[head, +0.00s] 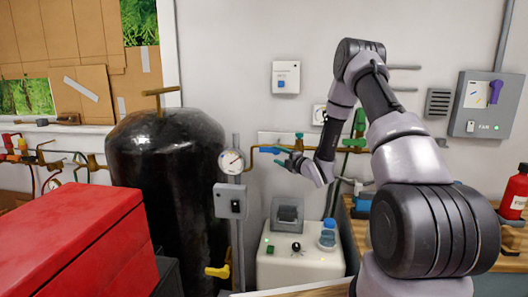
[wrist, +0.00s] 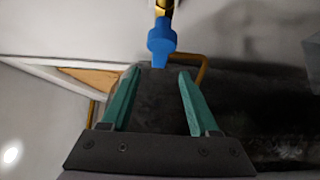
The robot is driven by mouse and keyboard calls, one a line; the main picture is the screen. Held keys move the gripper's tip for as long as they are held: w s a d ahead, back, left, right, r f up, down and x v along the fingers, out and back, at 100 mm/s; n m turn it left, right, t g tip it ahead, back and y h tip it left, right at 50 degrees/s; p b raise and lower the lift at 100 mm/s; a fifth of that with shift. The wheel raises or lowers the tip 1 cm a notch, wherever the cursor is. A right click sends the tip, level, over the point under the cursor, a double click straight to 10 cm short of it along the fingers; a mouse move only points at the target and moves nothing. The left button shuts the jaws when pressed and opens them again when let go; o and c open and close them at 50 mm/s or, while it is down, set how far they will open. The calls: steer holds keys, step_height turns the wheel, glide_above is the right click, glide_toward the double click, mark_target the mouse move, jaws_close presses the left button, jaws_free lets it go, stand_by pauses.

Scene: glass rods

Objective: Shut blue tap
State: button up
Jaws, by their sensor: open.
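The blue tap (head: 270,149) sits on a brass pipe just right of the round pressure gauge (head: 231,161) in the head view. In the wrist view the blue tap (wrist: 161,40) is at top centre, with its brass fitting (wrist: 163,7) above it. My gripper (wrist: 160,71) is open, its two teal fingers spread apart with nothing between them. The tap's handle lies just beyond the fingertips, about midway between them. In the head view my gripper (head: 284,162) is small, close to the tap and a little below right of it. I cannot tell whether it touches.
A green tap (head: 355,142) is on the pipe to the right, behind my arm. A black tank (head: 170,190) stands left of the gauge. A white machine (head: 298,265) with a blue-capped bottle (head: 327,238) stands below. A yellow tap (head: 217,271) is low on the post.

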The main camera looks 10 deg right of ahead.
mark_target(267, 150)
steer(key=x, duration=0.9)
steer(key=shift+w, duration=0.2)
steer(key=shift+c, duration=0.3)
jaws_close()
stand_by(0.8)
